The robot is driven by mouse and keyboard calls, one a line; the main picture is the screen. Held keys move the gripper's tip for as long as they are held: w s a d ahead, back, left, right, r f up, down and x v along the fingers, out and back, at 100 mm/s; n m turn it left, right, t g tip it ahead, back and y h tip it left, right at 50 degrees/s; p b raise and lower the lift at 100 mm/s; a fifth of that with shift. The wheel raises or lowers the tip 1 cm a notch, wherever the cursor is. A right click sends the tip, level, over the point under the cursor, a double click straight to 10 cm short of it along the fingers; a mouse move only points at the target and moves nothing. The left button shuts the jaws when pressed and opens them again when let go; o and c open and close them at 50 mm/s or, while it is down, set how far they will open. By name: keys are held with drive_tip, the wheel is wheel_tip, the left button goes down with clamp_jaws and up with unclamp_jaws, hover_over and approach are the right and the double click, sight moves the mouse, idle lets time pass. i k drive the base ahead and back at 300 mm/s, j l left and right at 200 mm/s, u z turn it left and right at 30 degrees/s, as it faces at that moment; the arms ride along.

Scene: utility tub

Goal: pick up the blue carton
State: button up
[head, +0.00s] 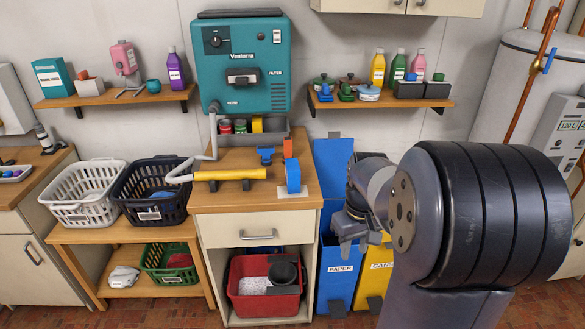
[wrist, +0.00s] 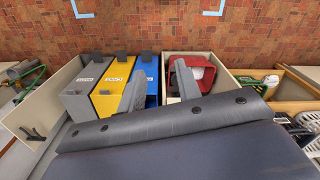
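A teal-blue carton (head: 52,77) with lettering on its front stands upright at the left end of the left wall shelf. It is the only carton-like box that I can make out in the head view, and I cannot pick it out in the wrist view. My gripper (head: 352,222) hangs in front of the blue and yellow bins, right of the counter and far from the carton. In the wrist view my gripper (wrist: 160,82) shows two grey fingers apart with nothing between them. My arm hides part of the right side.
The left shelf (head: 125,97) also holds a pink mixer, a teal cup and a purple bottle. White (head: 85,192) and black (head: 150,188) baskets stand below the shelf.

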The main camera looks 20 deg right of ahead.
sight(292, 169)
drive_tip(key=i+j+z, duration=0.15)
drive_tip(key=i, duration=0.35)
drive_tip(key=i+j+z, duration=0.15)
drive_tip(key=i+j, duration=0.25)
drive_tip(key=i, duration=0.15)
drive_tip(key=i+j+z, duration=0.1)
drive_tip(key=i+j, duration=0.25)
drive_tip(key=i, duration=0.15)
